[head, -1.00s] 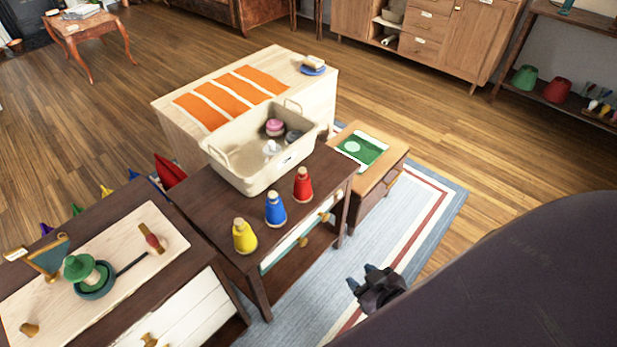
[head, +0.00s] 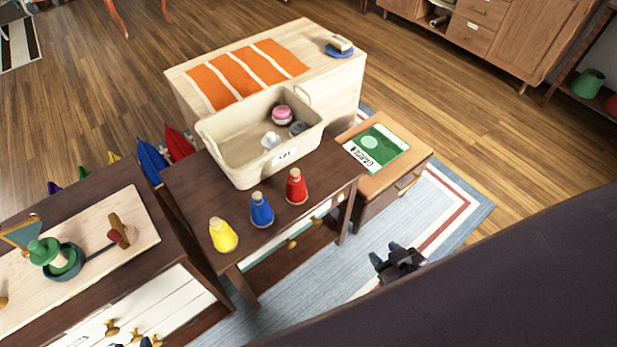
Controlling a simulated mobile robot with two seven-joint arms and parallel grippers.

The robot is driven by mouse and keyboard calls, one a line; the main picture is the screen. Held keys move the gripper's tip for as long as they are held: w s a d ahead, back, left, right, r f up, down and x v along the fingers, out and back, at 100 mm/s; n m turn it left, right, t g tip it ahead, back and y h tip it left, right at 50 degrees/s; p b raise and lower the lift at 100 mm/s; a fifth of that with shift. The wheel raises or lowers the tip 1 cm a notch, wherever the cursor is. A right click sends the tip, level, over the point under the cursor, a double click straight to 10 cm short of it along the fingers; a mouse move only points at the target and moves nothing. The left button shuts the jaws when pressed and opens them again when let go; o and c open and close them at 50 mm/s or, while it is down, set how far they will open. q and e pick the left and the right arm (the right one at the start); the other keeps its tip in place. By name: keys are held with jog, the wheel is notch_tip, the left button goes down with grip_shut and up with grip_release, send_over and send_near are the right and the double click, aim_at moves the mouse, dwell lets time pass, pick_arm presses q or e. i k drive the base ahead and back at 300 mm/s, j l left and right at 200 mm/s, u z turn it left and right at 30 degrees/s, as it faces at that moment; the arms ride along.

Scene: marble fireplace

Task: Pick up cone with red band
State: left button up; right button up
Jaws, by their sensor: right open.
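The red cone (head: 296,188) stands upright on the dark brown table (head: 185,180), near its right front edge, with a pale wooden top. A blue cone (head: 261,210) and a yellow cone (head: 223,236) stand in a row to its left. My right gripper (head: 385,255) is open and empty, over the rug in front of the table, to the lower right of the red cone and clearly apart from it. My left gripper is out of view.
A beige bin (head: 225,140) with several small items stands behind the cones. A small wooden side table (head: 415,160) with a green-and-white booklet (head: 378,148) is at right. A wooden board (head: 140,215) with a green-topped piece lies on the left cabinet. The blue rug (head: 440,230) is open at front right.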

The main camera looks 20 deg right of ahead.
aim_at(296, 194)
jog(key=i+l, duration=0.1)
jog(key=l, duration=0.3)
jog(key=i+l, duration=0.1)
jog(key=l, duration=0.7)
jog(key=i+l, duration=0.15)
jog(key=l, duration=0.25)
